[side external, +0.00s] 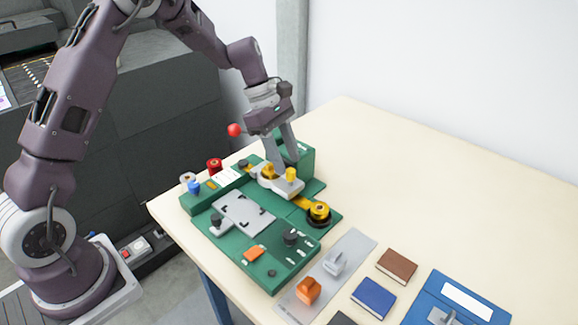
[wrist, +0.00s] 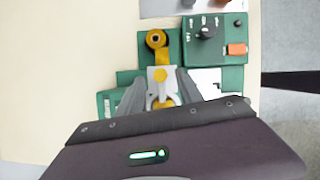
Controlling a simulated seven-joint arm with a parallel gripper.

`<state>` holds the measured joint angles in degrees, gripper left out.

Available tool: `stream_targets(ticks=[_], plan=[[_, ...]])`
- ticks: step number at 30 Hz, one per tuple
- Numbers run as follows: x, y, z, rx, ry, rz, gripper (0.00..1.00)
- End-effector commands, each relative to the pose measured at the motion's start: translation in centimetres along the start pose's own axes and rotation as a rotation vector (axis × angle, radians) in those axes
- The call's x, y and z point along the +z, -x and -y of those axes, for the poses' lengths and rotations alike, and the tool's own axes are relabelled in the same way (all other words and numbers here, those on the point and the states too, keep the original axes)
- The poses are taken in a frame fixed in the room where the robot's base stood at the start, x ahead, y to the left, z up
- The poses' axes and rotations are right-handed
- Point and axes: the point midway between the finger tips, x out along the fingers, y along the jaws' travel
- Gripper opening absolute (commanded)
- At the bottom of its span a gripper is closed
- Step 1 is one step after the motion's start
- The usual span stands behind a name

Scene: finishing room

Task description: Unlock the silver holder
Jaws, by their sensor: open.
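The silver holder (side external: 278,182) is a pale metal piece with yellow knobs (side external: 291,174), set on the green fixture board (side external: 215,243). In the wrist view the silver holder (wrist: 152,88) lies between my fingers, with one yellow knob near the fingertips and another yellow part closer to the palm. My gripper (side external: 285,164) is open and low over the holder. In the wrist view my gripper (wrist: 161,78) has one finger on each side of it. I cannot tell whether either finger touches it. The fingers and palm hide part of the holder.
A yellow and black round knob (side external: 319,211) stands beside the holder. The board also carries a grey plate (side external: 243,214), a black knob (side external: 290,237) and an orange block (side external: 254,254). A raised green block (side external: 298,160) stands behind my fingers.

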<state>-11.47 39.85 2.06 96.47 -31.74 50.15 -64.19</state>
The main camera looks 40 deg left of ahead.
Motion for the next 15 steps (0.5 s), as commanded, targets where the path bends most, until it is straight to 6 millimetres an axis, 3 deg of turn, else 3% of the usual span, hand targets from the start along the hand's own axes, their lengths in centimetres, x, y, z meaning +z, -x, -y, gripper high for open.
stream_targets(ticks=[5,13,15], plan=[[0.0,-2.4,0.0,-0.001,-0.001,0.000,0.43],[0.0,-2.7,0.1,0.001,-0.003,-0.001,0.43],[0.1,-2.7,0.0,0.001,-0.003,-0.001,0.31]])
